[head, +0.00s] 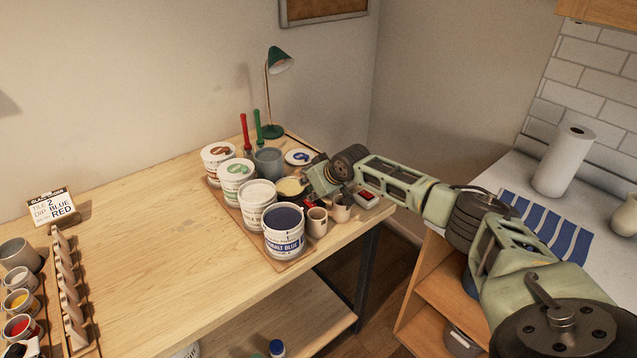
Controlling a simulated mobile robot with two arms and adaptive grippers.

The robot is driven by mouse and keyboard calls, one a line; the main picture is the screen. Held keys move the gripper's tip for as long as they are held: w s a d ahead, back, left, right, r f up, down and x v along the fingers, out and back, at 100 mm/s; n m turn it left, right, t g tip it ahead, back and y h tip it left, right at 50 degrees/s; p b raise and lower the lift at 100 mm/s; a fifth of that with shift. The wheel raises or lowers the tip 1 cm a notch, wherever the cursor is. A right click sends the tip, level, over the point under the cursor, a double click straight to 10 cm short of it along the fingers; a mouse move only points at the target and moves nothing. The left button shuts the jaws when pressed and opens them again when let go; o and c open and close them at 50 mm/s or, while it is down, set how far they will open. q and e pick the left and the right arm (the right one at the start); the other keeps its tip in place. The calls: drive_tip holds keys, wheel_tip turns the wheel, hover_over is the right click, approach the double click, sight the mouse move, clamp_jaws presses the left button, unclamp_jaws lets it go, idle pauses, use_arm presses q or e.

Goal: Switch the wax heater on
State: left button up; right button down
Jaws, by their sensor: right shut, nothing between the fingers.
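The wax heater (290,188) appears to be the round pot of pale yellow wax near the table's right end. It stands among the glaze tubs. A small light box with a red switch (368,194) sits to its right, at the table's edge. I cannot tell whether the switch is on or off. My right gripper (318,188) is shut and empty, between the pot and the switch box, with its arm reaching in from the right. It hides part of the pot's right side. My left gripper is not in view.
Several glaze tubs, including one labelled cobalt blue (284,232), stand left of the gripper. Two small cups (317,223) are in front of it. A green lamp (272,131) stands behind. The table's middle (150,250) is clear. A paper towel roll (563,160) stands on the right counter.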

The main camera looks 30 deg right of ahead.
sight(314, 204)
wheel_tip(314, 204, up, 4)
drive_tip(key=p, duration=0.3)
drive_tip(key=shift+s+r+p, duration=0.15)
drive_tip(key=shift+r+p, duration=0.1)
drive_tip(key=shift+p, duration=0.15)
drive_tip(key=shift+s+d+f+b, duration=0.15)
drive_tip(key=shift+s+f+b, duration=0.05)
drive_tip(key=shift+s+b, duration=0.45)
use_arm(q)
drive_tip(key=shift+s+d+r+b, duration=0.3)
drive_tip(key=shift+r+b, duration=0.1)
drive_tip(key=shift+b, duration=0.8)
use_arm(e)
drive_tip(key=s+v, duration=0.1)
drive_tip(key=v, duration=0.7)
drive_tip(key=shift+s, duration=0.15)
drive_tip(key=shift+f, duration=0.15)
